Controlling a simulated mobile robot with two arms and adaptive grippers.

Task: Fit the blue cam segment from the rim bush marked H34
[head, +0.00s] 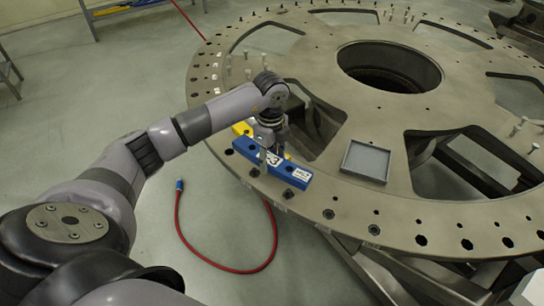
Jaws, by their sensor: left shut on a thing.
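The blue cam segment (293,175) is a long blue bar with white labels near its middle and right end. It lies along the near left rim of the turret plate (390,202). I cannot tell whether it rests on the plate or is held just above it. My left gripper (270,150) points down over its middle and is shut on it, hiding part of it. Dark bushes (288,194) sit in the rim beside the segment. The H34 marking is too small to read. My right gripper is not in view.
A yellow piece (242,128) lies behind the blue segment. A grey square tray (366,161) sits on the plate to the right. The plate has large cutouts, a round central opening (388,68) and several upright pins. A red hose (181,228) lies on the floor.

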